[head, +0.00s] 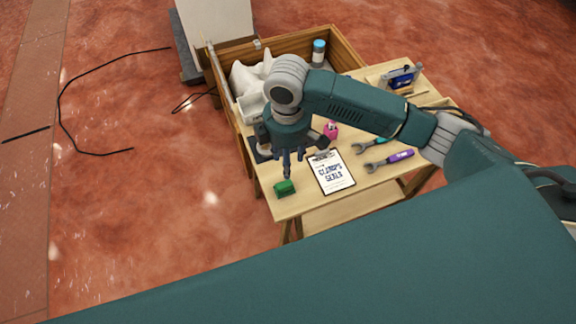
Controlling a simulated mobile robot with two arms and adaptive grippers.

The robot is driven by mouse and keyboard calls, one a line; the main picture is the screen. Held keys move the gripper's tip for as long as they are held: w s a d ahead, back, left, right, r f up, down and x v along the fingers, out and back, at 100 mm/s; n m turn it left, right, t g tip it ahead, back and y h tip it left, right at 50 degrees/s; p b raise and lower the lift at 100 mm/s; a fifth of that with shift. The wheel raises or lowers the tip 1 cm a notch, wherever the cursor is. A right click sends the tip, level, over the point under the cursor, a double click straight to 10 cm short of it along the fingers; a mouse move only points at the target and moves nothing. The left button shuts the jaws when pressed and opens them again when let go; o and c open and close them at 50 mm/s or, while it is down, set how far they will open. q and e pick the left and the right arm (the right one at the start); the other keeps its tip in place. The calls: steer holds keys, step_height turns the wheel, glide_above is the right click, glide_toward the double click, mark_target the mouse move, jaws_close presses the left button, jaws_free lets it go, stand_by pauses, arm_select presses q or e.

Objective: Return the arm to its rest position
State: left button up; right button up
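My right arm comes in from the right and reaches over the wooden workbench (300,207). My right gripper (289,164) points down near the bench's front left corner. Its fingers are small and dark in the head view, and I cannot tell whether they are open or shut. A small green block (285,188) lies on the bench just below the fingertips. I cannot tell whether the fingers touch it. My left gripper is not in view.
A clipboard (333,184) lies right of the block. Near it are a pink item (330,130), a purple-handled wrench (396,157) and a blue tool (402,76). A wooden crate (347,50) holds white pieces and a blue-capped bottle (318,48). Black cables lie on the reddish floor.

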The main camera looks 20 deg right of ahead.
steer(key=shift+r, duration=0.15)
stand_by(0.4)
steer(key=s+a+f+m+t+y, duration=0.2)
steer(key=s+a+f+m+y, duration=0.1)
steer(key=s+a, duration=0.55)
steer(key=s+d+f+m+t+h, duration=0.1)
steer(key=s+d+m, duration=0.35)
steer(key=d, duration=0.25)
steer(key=s+d+f+m+h, duration=0.1)
steer(key=s+d+m+h, duration=0.1)
steer(key=s+d+m, duration=0.45)
step_height(320, 180, down, 30)
steer(key=s+d+n+b, duration=0.1)
steer(key=s+n+b, duration=0.1)
steer(key=n, duration=0.1)
steer(key=s+d+f+g+b, duration=0.1)
steer(key=s+d+f+g, duration=0.1)
steer(key=s+f, duration=1.3)
steer(key=shift+s+d, duration=0.35)
steer(key=shift+d, duration=0.15)
